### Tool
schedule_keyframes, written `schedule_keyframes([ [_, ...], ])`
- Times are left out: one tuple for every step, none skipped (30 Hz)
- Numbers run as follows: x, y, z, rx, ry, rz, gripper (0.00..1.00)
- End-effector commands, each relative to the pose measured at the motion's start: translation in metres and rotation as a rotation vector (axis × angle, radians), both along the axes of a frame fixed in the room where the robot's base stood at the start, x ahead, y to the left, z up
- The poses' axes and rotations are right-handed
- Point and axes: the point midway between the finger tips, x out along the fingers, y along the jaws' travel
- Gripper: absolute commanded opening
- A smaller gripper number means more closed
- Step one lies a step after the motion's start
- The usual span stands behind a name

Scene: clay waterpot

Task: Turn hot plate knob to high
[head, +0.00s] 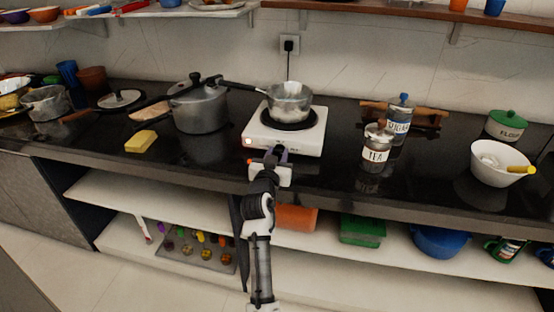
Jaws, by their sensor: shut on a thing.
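A white hot plate (316,139) stands on the black counter with a dark round heating surface. A small metal saucepan (290,103) sits on it, its dark handle pointing left. My arm reaches up from the bottom of the head view to the front of the hot plate. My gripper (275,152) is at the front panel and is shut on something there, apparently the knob. The knob itself is hidden behind the gripper, so its setting cannot be read. A small reddish light (249,141) shows at the front left corner of the hot plate.
A pressure cooker (198,108) and a yellow sponge-like block (141,141) are to the left. A tea jar (376,147), a blue-lidded jar (399,118) and a white bowl (499,170) are to the right. Shelves with containers lie below the counter.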

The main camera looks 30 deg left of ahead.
Motion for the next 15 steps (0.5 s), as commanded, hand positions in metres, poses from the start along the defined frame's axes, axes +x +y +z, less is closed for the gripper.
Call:
schedule_keyframes([
  [0.0002, -0.0001, 0.0007, 0.002, 0.002, 0.000, 0.08],
  [0.0002, -0.0001, 0.0006, 0.001, 0.002, 0.000, 0.08],
  [0.0002, -0.0001, 0.0006, 0.001, 0.002, 0.000, 0.08],
  [0.0002, -0.0001, 0.0006, 0.001, 0.002, 0.000, 0.08],
  [0.0002, -0.0001, 0.0006, 0.001, 0.002, 0.000, 0.08],
  [0.0002, -0.0001, 0.0006, 0.001, 0.002, 0.000, 0.35],
  [0.0002, -0.0001, 0.0006, 0.001, 0.002, 0.000, 0.39],
  [0.0002, -0.0001, 0.0006, 0.001, 0.002, 0.000, 0.43],
  [0.0002, -0.0001, 0.0006, 0.001, 0.002, 0.000, 0.48],
  [0.0002, 0.0000, 0.0005, 0.001, 0.002, 0.000, 0.52],
  [0.0002, 0.0000, 0.0005, 0.000, 0.002, 0.000, 0.53],
  [0.0002, 0.0000, 0.0005, 0.000, 0.002, 0.000, 0.53],
  [0.0002, 0.0000, 0.0004, 0.000, 0.002, 0.000, 0.53],
  [0.0002, 0.0000, 0.0004, 0.000, 0.002, 0.000, 0.53],
  [0.0002, 0.0001, 0.0003, 0.000, 0.002, 0.000, 0.53],
])
